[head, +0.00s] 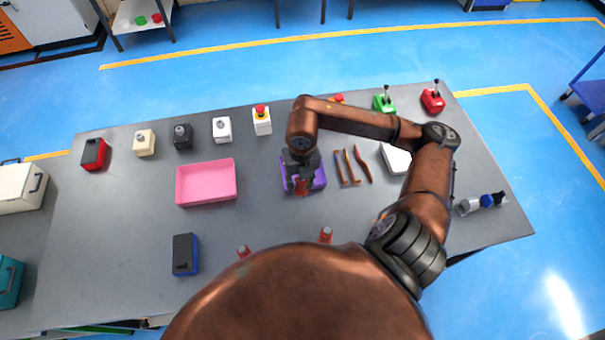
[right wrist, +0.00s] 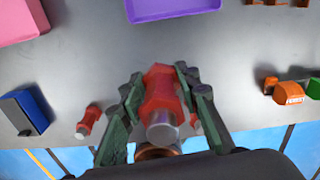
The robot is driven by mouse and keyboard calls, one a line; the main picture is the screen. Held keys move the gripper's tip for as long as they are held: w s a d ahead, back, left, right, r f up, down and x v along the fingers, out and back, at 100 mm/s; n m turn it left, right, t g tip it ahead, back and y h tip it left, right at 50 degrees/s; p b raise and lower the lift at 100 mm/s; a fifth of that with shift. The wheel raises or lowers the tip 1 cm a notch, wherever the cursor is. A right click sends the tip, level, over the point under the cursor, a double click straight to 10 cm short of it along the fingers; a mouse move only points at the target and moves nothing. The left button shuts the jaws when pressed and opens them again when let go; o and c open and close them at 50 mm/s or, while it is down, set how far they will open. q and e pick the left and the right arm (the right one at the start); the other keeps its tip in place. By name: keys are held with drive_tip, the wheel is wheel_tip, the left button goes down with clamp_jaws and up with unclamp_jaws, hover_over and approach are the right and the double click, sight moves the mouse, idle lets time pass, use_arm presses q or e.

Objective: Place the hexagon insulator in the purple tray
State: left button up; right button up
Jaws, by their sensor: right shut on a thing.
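My right gripper (head: 301,187) is shut on a red hexagon insulator with metal ends. The insulator (right wrist: 162,98) shows between the green-grey fingers (right wrist: 160,105) in the right wrist view. In the head view the gripper and insulator overlap the purple tray (head: 319,179) and hide part of it. In the right wrist view the purple tray (right wrist: 175,8) lies at the top edge, beyond the insulator. The visible part of its floor is empty. The insulator's height above the tray is hard to judge. My left gripper is not in view.
A pink tray (head: 206,183) stands left of the purple one. A blue box (head: 185,254) is at front left. Orange-handled tools (head: 353,167) lie right of the purple tray. Switches and buttons line the back.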

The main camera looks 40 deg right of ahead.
drive_tip(key=s+d+m, duration=0.1)
drive_tip(key=d+m, duration=0.1)
drive_tip(key=m, duration=0.5)
drive_tip(key=m+p, duration=0.2)
drive_tip(key=m, duration=0.5)
approach(320, 181)
drive_tip(key=w+a, duration=0.1)
drive_tip(key=w, duration=0.1)
drive_tip(key=w+a+f, duration=0.2)
drive_tip(key=w, duration=0.1)
drive_tip(key=shift+w+a+f, duration=0.15)
drive_tip(key=shift+w+a, duration=0.05)
drive_tip(key=shift+w, duration=0.1)
drive_tip(key=shift+w+d+f, duration=0.2)
drive_tip(key=shift+w+f, duration=0.25)
drive_tip(key=shift+f, duration=0.2)
wheel_tip(320, 181, down, 2)
drive_tip(key=shift+f+p, duration=0.1)
drive_tip(key=shift+p, duration=0.35)
drive_tip(key=shift+f, duration=0.35)
